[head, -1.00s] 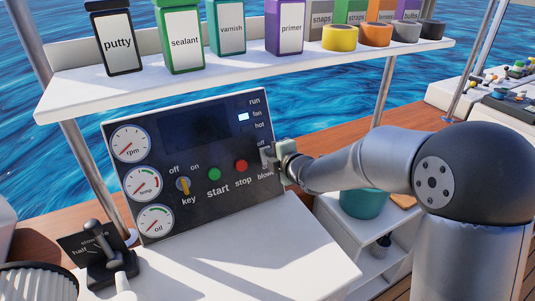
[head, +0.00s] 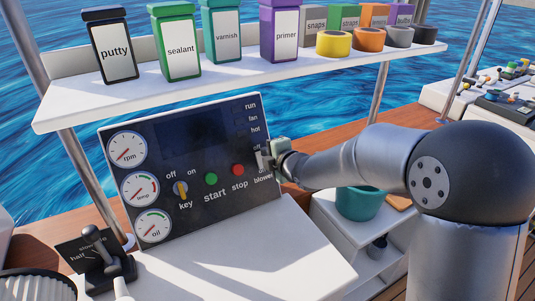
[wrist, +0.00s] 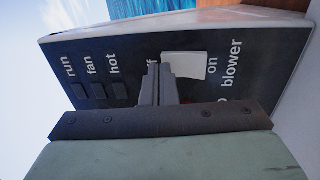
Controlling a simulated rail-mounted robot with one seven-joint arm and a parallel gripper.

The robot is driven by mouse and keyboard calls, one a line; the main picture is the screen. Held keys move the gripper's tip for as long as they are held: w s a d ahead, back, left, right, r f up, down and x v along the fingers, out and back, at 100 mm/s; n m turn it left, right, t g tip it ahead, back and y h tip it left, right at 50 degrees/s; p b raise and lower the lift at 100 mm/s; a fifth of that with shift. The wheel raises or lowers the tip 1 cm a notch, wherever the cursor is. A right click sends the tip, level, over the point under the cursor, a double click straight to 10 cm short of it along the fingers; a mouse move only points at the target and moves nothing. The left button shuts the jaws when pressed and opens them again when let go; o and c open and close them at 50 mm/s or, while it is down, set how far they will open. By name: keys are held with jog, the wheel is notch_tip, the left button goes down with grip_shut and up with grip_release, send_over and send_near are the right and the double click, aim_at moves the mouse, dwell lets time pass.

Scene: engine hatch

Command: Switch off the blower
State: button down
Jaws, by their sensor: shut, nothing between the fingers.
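The dark control panel (head: 215,125) carries the blower switch at its right edge. In the wrist view the switch (wrist: 184,66) is a pale rocker between the "off" and "on" labels, above the word "blower". My gripper (wrist: 158,88) is shut and empty, its fingertips at the "off" end of the rocker, partly covering the "off" label. I cannot tell whether they touch the rocker. In the head view my gripper (head: 270,157) is at the panel's right edge and hides part of the switch. The run, fan and hot lamps (head: 239,119) are all dark.
The panel also has a key switch (head: 181,189), a green start button (head: 211,179), a red stop button (head: 238,170) and gauges at left. A shelf (head: 220,82) with bottles and tape rolls hangs above. A lever (head: 98,245) stands front left.

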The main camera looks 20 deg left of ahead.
jog(key=r+p+v, duration=0.2)
jog(key=r+v, duration=0.1)
jog(key=v, duration=1)
jog(key=shift+w+a, duration=0.15)
jog(key=shift+a, duration=0.05)
jog(key=shift+d+r, duration=0.1)
